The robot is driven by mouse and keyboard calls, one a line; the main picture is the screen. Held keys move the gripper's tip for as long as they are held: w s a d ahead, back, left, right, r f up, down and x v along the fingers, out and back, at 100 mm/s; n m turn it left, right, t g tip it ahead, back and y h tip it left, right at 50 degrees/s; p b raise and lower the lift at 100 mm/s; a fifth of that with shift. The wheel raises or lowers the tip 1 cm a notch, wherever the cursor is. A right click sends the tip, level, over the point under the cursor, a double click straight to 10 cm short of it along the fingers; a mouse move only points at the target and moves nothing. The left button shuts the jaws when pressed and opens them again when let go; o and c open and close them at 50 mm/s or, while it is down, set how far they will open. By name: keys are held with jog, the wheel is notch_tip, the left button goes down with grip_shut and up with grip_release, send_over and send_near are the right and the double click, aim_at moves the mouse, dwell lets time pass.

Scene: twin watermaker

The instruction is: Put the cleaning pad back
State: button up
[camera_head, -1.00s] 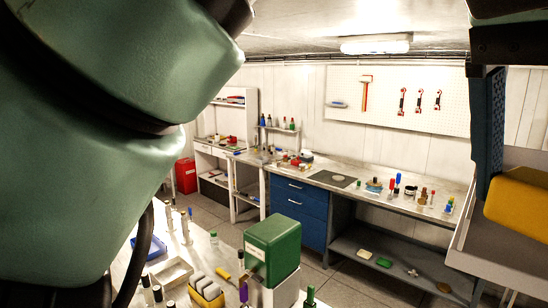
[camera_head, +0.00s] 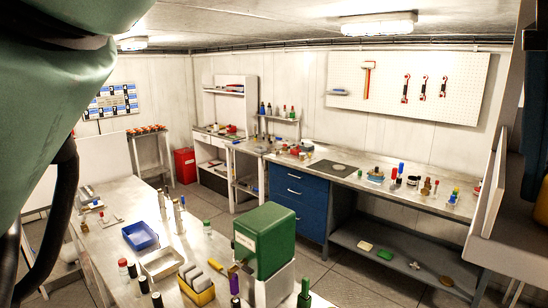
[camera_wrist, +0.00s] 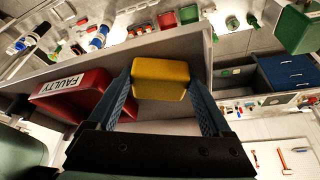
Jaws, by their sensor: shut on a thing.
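The yellow block-shaped pad (camera_wrist: 160,78) is between the two blue fingers of my gripper (camera_wrist: 160,84) in the wrist view. My gripper is shut on it, with a finger against each side. The pad's edge also shows at the far right of the head view (camera_head: 541,208), mostly cut off by the frame. A grey shelf or tray surface lies close behind the pad in the wrist view; I cannot tell whether they touch.
A red bin marked FAULTY (camera_wrist: 72,97) is close beside the fingers. A green box machine (camera_head: 265,240), a blue tray (camera_head: 141,237) and several bottles stand on the near bench. The workbench with blue drawers (camera_head: 297,203) is along the back wall. Floor between is clear.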

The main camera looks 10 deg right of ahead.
jog(key=shift+s+r, duration=0.1)
jog(key=shift+s, duration=0.25)
jog(key=shift+f, duration=0.2)
jog(key=o, duration=0.9)
jog(key=shift+w, duration=0.1)
jog(key=shift+o, duration=0.4)
jog(key=shift+w+d, duration=0.1)
jog(key=shift+p+v, duration=0.55)
jog(key=shift+v, duration=0.2)
jog(key=w+p+v, duration=0.1)
jog(key=p+v, duration=0.2)
jog(key=v, duration=0.3)
jog(key=w+d+r+n+t+h, duration=0.1)
jog(key=w+d+r+t+h, duration=0.15)
jog(key=w+t+h, duration=0.3)
jog(key=w+d+r+n+t+h, duration=0.1)
jog(key=w+d+r+t+h, duration=0.1)
jog(key=w+r+t+h, duration=0.3)
jog(key=a+f+n+t+y, duration=0.2)
jog(key=a+n+t+y, duration=1)
jog(key=a, duration=0.9)
jog(key=t+y, duration=0.3)
jog(key=shift+s+a, duration=0.3)
jog(key=shift+a, duration=0.1)
